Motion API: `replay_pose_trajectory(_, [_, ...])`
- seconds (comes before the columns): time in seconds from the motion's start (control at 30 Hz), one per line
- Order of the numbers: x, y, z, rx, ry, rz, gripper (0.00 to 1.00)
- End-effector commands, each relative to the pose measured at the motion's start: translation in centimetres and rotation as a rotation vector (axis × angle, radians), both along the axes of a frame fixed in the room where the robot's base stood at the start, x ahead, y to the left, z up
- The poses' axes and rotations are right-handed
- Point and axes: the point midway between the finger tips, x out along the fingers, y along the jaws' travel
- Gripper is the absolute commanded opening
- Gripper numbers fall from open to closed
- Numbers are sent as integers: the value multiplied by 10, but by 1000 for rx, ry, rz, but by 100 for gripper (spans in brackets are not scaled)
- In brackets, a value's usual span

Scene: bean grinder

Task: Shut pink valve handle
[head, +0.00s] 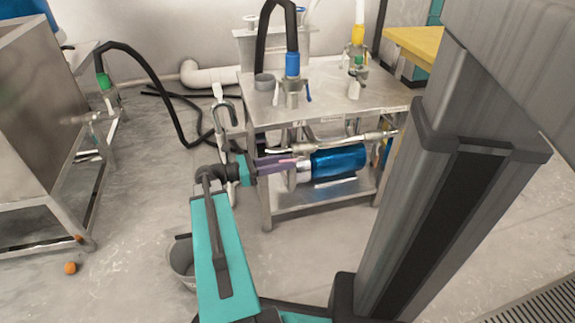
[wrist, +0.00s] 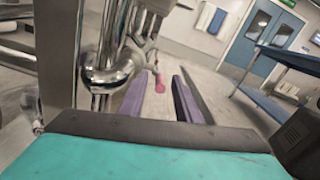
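The pink valve handle (wrist: 159,83) shows in the wrist view, just past and between the tips of my fingers. In the head view a small pinkish part (head: 287,161) shows at the fingertips, by the pipework under the metal table; its exact shape is too small to tell. My gripper (head: 276,165) reaches in below the tabletop from the left. In the wrist view my gripper (wrist: 160,84) has its two purple fingers apart with a clear gap between them. Whether a finger touches the handle I cannot tell.
A shiny metal pipe elbow (wrist: 103,75) stands close left of my fingers in the wrist view. A blue cylinder (head: 338,161) lies on its side under the metal table (head: 335,92). A grey bucket (head: 182,262) stands on the floor beside my arm.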

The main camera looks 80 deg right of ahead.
Motion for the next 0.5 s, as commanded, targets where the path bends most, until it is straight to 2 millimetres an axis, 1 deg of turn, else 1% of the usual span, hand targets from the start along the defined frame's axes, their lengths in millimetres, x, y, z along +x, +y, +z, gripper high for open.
replay_pose_trajectory(0.1, [-9,-4,-1,0,0,-1,30])
replay_pose_trajectory(0.2, [-13,-6,0,0,0,-2,30])
replay_pose_trajectory(0.5, [-15,-7,1,-1,1,-1,30])
